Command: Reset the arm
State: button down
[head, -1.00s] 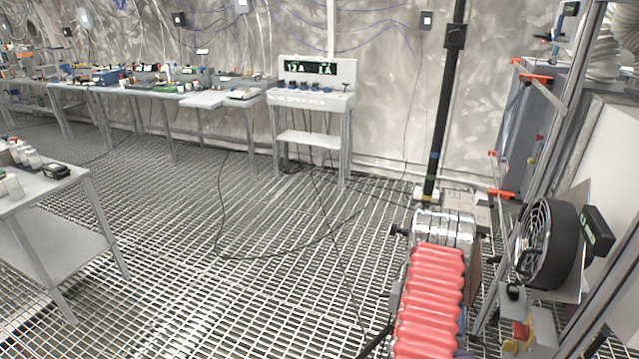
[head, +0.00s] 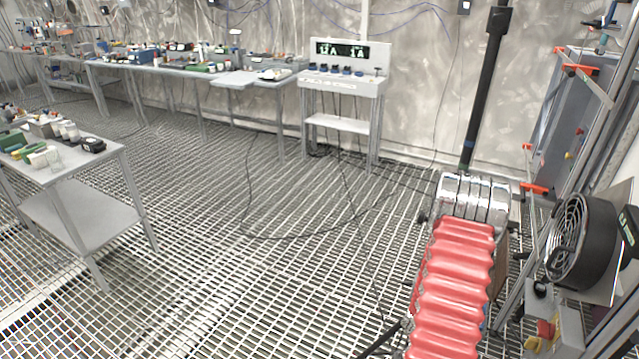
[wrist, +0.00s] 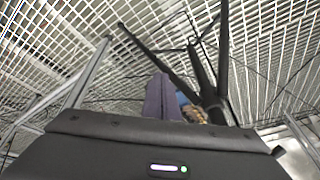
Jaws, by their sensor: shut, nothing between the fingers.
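In the wrist view, a dark housing with a small lit strip and a green light fills the bottom. Beyond its edge, two grey-purple fingers of my gripper (wrist: 160,80) stand close together and shut, with nothing seen between them. They point over the open floor grating. A blue patch and a brownish patch show just right of the fingers, too small to tell what they are. My gripper does not show in the head view.
Black tripod-like legs (wrist: 205,75) stand close beyond the fingers. In the head view are a red ribbed object (head: 452,290), a dark pole (head: 483,90), a fan (head: 580,242), a white instrument stand (head: 343,90) and a side table (head: 80,205). The middle grating (head: 270,240) has cables but is otherwise clear.

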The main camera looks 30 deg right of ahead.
jog(key=w+a+r+n+t+y, duration=0.15)
jog(key=w+a+r+n, duration=0.3)
jog(key=a+r, duration=0.45)
jog(key=w+a+r+n+y, duration=0.35)
jog(key=w+a+r, duration=0.25)
jog(key=a+r, duration=0.3)
jog(key=s+a+r+n+t, duration=0.2)
jog(key=a+r+n, duration=0.4)
jog(key=a+r, duration=0.5)
jog(key=s+a+r+n+t+h, duration=0.1)
jog(key=s+a+r+n, duration=0.3)
jog(key=a+r, duration=0.7)
notch_tip(320, 180, up, 7)
jog(key=shift+a+r+n+t, duration=0.1)
jog(key=shift+a+n+t, duration=0.25)
jog(key=shift+n, duration=0.55)
